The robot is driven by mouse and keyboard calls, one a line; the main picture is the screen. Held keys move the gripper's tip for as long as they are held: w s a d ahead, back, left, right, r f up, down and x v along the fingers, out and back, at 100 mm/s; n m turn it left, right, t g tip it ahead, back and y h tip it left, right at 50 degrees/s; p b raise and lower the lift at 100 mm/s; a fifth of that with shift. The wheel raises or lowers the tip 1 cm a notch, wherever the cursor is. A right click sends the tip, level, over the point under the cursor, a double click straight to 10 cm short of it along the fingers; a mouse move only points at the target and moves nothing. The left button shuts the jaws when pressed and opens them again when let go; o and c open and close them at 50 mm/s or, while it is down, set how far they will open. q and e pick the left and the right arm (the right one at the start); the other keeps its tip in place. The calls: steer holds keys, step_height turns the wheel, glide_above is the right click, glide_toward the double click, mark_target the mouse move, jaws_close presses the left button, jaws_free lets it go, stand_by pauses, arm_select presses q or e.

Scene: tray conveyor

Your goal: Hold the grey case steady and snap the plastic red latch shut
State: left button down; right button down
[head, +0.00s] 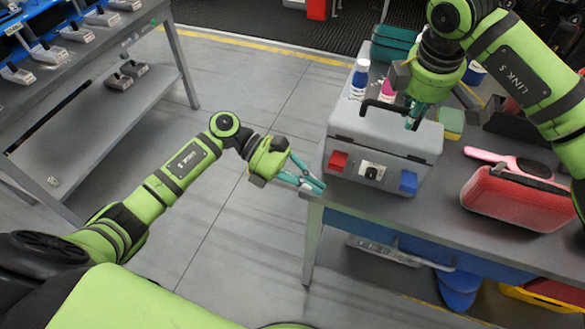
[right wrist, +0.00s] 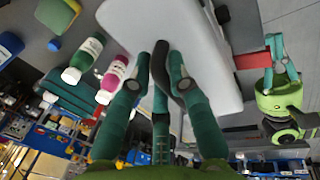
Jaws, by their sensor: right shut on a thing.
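The grey case (head: 385,140) stands closed on the bench near its left front corner. Its red latch (head: 337,162) is at the left of the front face and, in the right wrist view (right wrist: 252,60), sticks out from the case wall. A blue latch (head: 408,183) is at the right of the front, with a dial lock (head: 371,171) between. My right gripper (head: 411,121) is shut on the black handle (right wrist: 160,75) on the lid. My left gripper (head: 318,187) appears shut and empty, just left of and below the red latch, apart from it.
Open floor is left of the bench (head: 440,219).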

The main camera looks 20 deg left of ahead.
mark_target(338, 161)
arm_select(q)
steer(key=shift+w+d+r, duration=0.2)
steer(key=shift+d+r, duration=0.25)
steer(key=shift+r, duration=0.1)
steer(key=shift+w+d+r, duration=0.15)
steer(key=shift+d+r, duration=0.25)
steer(key=shift+r, duration=0.15)
steer(key=shift+w+r, duration=0.15)
steer(key=shift+r, duration=0.45)
steer(key=shift+r+n+g, duration=0.15)
steer(key=shift+n+g, duration=0.15)
steer(key=shift+n, duration=0.3)
